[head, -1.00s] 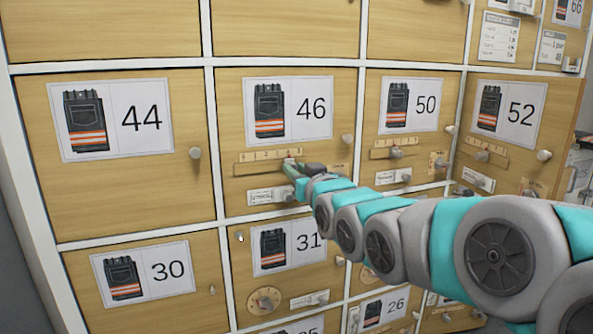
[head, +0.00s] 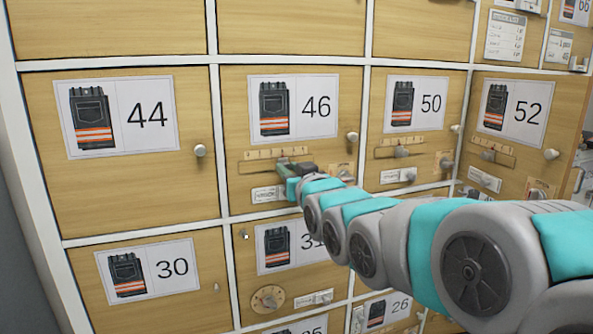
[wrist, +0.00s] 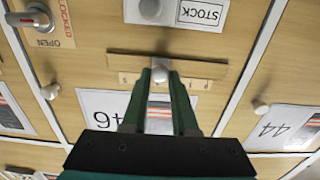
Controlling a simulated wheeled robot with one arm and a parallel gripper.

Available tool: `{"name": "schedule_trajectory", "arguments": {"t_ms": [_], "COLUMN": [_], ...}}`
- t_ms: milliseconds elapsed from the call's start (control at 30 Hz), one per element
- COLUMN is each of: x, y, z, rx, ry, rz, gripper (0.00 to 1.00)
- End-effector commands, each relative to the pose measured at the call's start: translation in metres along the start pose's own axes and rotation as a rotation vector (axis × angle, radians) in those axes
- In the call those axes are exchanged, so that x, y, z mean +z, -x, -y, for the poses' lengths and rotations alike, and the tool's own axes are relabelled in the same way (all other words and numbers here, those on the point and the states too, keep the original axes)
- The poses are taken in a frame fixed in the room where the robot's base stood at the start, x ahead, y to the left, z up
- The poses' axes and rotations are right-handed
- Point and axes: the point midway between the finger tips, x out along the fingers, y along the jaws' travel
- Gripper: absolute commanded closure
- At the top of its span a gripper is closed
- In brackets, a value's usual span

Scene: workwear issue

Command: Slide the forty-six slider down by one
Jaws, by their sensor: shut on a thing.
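The knob (wrist: 159,76) shows between my fingertips in the wrist view, near the middle of the strip (wrist: 205,68). My gripper (head: 286,165) is shut on this knob, with a green finger on each side. In the head view my gripper and arm hide the knob and the strip's lower right part. The digits on the strip are too small to read.
A STOCK switch (wrist: 150,8) sits below the slider, and an OPEN/LOCKED lever (wrist: 32,18) to its right in the head view. Door 46's round knob (head: 352,137) is at its right edge. Door 50 (head: 415,130) has its own slider.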

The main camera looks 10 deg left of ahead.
Motion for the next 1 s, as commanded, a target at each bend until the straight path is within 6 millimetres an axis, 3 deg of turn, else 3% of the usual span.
{"name": "schedule_trajectory", "arguments": {"t_ms": [167,200,433,767,1000], "x": [0.000,0.000,0.000,0.000,-0.001], "y": [0.000,0.000,0.000,0.002,0.018], "z": [0.000,0.000,-0.001,-0.001,-0.001], "rx": [0.000,0.000,0.000,0.001,0.001], "ry": [-0.001,-0.001,-0.001,-0.001,-0.001], "rz": [0.001,0.001,0.000,0.000,-0.002], "gripper": [1.00,0.69,0.43,0.43,0.43]}}
